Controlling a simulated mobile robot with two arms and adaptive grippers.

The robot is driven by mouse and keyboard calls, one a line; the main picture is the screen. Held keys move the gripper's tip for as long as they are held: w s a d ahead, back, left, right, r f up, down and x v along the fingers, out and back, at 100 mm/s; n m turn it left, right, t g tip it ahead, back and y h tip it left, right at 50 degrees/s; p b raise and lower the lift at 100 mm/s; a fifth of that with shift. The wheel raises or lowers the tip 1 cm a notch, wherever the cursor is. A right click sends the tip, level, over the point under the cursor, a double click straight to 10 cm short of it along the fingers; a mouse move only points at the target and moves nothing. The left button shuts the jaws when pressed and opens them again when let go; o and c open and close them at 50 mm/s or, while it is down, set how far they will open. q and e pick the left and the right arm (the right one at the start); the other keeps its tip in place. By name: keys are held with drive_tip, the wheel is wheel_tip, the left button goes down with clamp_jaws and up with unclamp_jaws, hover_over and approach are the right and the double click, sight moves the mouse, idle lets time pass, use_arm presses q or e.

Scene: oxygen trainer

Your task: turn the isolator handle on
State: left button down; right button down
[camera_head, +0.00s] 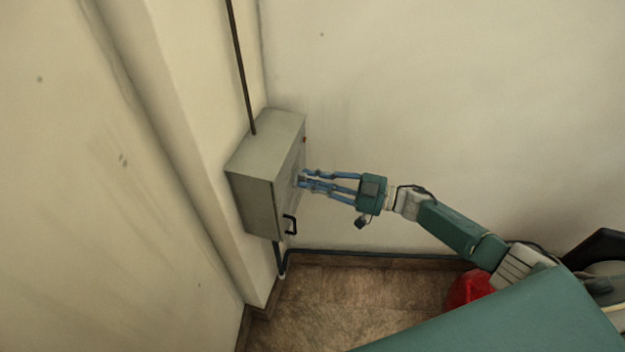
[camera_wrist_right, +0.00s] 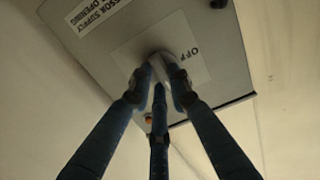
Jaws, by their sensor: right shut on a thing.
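The isolator box (camera_head: 254,192) is a grey metal cabinet mounted on the wall in the head view; its front face also shows in the right wrist view (camera_wrist_right: 110,55). My right gripper (camera_head: 303,180) reaches the box's front from the right. In the right wrist view its blue fingers (camera_wrist_right: 160,75) are shut around the isolator handle (camera_wrist_right: 158,62), a grey piece at the middle of a pale plate. The word OFF shows on the plate beside the handle. The fingers hide much of the handle, so its exact angle is hard to tell. My left gripper is not in view.
A black pull handle (camera_head: 290,224) sits low on the box front. A dark conduit (camera_head: 240,65) runs up from the box, and another pipe (camera_head: 370,255) runs along the wall base. A red object (camera_head: 468,289) lies on the floor, partly behind my arm.

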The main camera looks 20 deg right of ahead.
drive_tip(key=c, duration=1.6)
unclamp_jaws()
drive_tip(key=shift+d, duration=0.1)
drive_tip(key=v, duration=1.2)
drive_tip(key=shift+f, duration=0.1)
